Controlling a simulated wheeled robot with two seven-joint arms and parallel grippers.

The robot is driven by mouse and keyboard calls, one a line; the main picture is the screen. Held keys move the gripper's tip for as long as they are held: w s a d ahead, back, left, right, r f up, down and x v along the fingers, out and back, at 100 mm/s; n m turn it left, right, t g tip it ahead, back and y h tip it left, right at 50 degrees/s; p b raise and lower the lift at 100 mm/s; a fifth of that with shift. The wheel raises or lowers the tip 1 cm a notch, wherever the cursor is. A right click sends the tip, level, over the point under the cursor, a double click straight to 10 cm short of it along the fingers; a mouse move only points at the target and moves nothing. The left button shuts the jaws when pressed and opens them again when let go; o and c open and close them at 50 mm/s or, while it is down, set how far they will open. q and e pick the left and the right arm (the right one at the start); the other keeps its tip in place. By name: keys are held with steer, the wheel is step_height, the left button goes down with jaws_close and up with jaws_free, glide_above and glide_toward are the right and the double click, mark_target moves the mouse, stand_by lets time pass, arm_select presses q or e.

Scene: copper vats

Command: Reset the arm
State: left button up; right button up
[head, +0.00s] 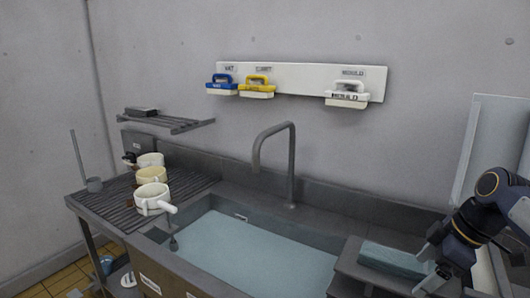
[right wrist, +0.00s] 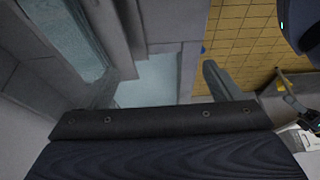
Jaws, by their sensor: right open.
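My right arm comes in at the right edge of the head view. Its dark gripper (head: 428,271) is open, with nothing seen between its fingers. It is at the right end of the sink, close to a blue-grey block (head: 397,262) on the ledge there. I cannot tell whether they touch. My left gripper is not in view. In the right wrist view a broad dark part fills the bottom, with the yellow tiled floor (right wrist: 240,38) beyond it.
The water-filled sink (head: 250,243) has a tall grey tap (head: 291,165). Several pale mugs, the nearest a white one (head: 152,198), stand on the ribbed drainboard (head: 110,210). Blue (head: 221,86), yellow (head: 257,87) and white (head: 347,94) brushes hang on the wall rail. A pale panel (head: 490,140) stands behind my right arm.

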steer(key=s+a+f+m+t, duration=0.1)
steer(key=s+a+f+m, duration=0.4)
steer(key=s, duration=0.4)
steer(key=s+a+f+m+t, duration=0.2)
steer(key=s+a+f+m, duration=0.4)
steer(key=s+m, duration=0.2)
steer(key=s, duration=0.2)
steer(key=shift+s, duration=0.3)
